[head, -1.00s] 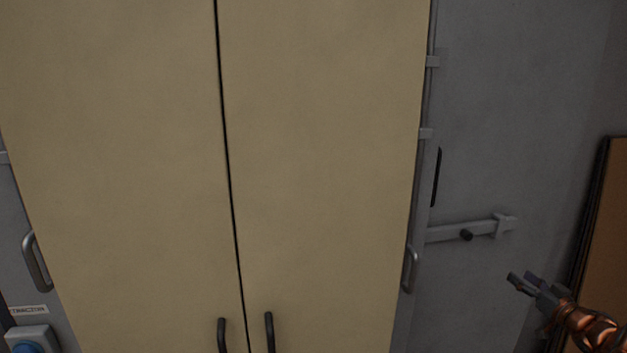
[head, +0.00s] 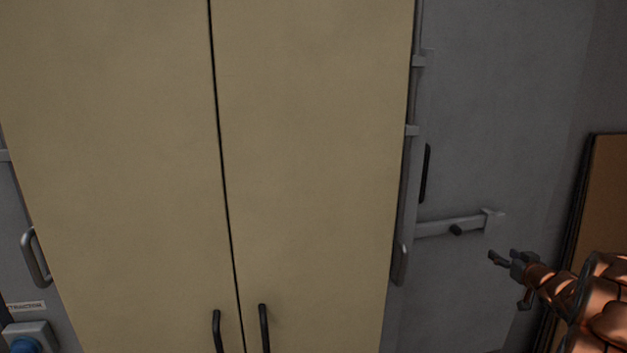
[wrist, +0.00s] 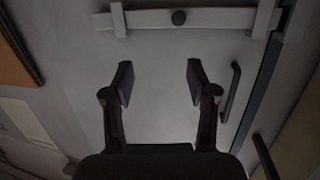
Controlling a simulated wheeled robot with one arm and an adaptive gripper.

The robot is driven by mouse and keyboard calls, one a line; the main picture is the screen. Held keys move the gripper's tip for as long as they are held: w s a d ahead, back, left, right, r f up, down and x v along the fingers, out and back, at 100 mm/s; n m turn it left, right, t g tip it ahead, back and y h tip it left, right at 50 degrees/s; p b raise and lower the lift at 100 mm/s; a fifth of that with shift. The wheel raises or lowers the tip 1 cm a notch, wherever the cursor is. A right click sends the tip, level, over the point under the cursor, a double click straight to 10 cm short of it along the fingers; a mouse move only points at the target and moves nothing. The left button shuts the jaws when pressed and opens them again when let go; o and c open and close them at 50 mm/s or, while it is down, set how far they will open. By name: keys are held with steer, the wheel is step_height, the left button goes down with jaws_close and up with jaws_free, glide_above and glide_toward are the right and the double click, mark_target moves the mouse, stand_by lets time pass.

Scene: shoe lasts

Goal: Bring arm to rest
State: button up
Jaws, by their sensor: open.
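My gripper (head: 502,258) is at the right of the head view, on my copper-coloured arm, in front of the grey metal door. In the wrist view my gripper (wrist: 160,82) has its two fingers spread apart with nothing between them. Behind them is the plain grey door surface (wrist: 155,120). A sliding bolt (head: 450,228) with a dark knob is on the door, left of and above my gripper in the head view. The bolt (wrist: 215,18) also shows along the top of the wrist view, apart from the fingers.
A tall beige double-door cabinet (head: 310,150) with two dark handles fills the middle. A dark door handle (head: 425,172) is above the bolt. A brown board (head: 603,200) leans at the far right. A blue button box (head: 27,340) is at bottom left.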

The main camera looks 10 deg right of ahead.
steer(key=s+a+r+m+g+h, duration=0.1)
steer(key=s+a+g, duration=0.35)
steer(key=a, duration=0.55)
steer(key=s+a+r+m+g+h, duration=0.15)
steer(key=s+a+g, duration=0.3)
steer(key=a, duration=0.65)
steer(key=s+a+f+n+g+y, duration=0.1)
steer(key=s+a+g, duration=0.3)
steer(key=s+a, duration=1)
steer(key=s+a+f+n+g+y, duration=0.2)
steer(key=s+a, duration=1.1)
steer(key=s, duration=0.7)
steer(key=shift+s+a+f+n+g+y, duration=0.2)
steer(key=shift+s+a+n+g+y, duration=0.2)
steer(key=shift+n+g+y, duration=0.55)
steer(key=shift+w, duration=0.1)
